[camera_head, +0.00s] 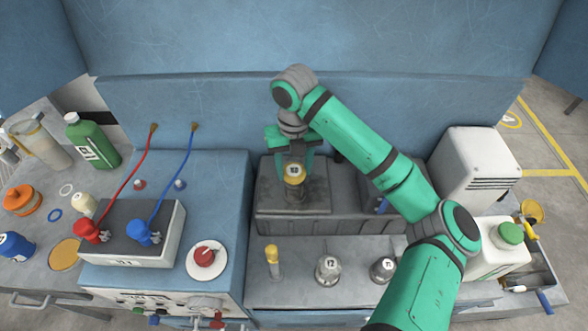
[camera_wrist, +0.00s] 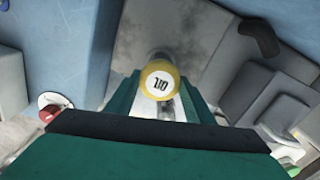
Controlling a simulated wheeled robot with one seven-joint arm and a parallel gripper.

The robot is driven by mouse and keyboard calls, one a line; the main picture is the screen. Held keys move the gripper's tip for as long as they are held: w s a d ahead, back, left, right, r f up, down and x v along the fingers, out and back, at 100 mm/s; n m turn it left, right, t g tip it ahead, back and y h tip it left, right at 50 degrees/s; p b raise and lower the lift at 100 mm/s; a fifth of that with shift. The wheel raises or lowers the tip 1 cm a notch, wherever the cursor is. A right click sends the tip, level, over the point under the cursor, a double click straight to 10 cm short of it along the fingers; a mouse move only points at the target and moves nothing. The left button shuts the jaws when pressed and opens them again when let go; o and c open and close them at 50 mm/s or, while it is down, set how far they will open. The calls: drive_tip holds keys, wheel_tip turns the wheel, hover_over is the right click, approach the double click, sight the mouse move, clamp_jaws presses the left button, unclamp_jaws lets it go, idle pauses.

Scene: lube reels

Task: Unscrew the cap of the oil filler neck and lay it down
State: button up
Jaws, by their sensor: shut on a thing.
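The yellow cap (camera_wrist: 160,80) has a white top with dark lettering that reads like OIL in the wrist view. In the head view the cap (camera_head: 294,171) is at the grey filler neck (camera_head: 296,193), on top of a dark grey block (camera_head: 265,197). My gripper (camera_head: 294,165) reaches down from above and is shut on the cap, one finger on each side. In the wrist view my gripper (camera_wrist: 158,98) has the cap between its green fingers. I cannot tell whether the cap is still seated on the neck or slightly above it.
A grey ledge in front holds a yellow-topped piece (camera_head: 272,262) and round metal weights (camera_head: 328,270). A blue panel with a red knob (camera_head: 204,257) stands left. A white canister with a green cap (camera_head: 510,233) and a pale ribbed box (camera_head: 475,170) stand right.

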sight(294, 170)
drive_tip(key=shift+r, duration=0.3)
drive_tip(key=shift+r, duration=2.4)
drive_tip(key=s+a+f+n, duration=0.1)
drive_tip(key=s+a+n, duration=0.1)
drive_tip(key=a, duration=0.9)
drive_tip(key=s+a+f+n, duration=0.1)
drive_tip(key=s+a+n, duration=0.1)
drive_tip(key=a, duration=0.9)
drive_tip(key=shift+n, duration=0.3)
drive_tip(key=f, duration=0.4)
drive_tip(key=shift+s+f, duration=0.25)
drive_tip(key=shift+f, duration=2.55)
drive_tip(key=shift+f, duration=0.1)
drive_tip(key=o, duration=1.1)
drive_tip(key=shift+w, duration=0.1)
drive_tip(key=shift+c, duration=0.2)
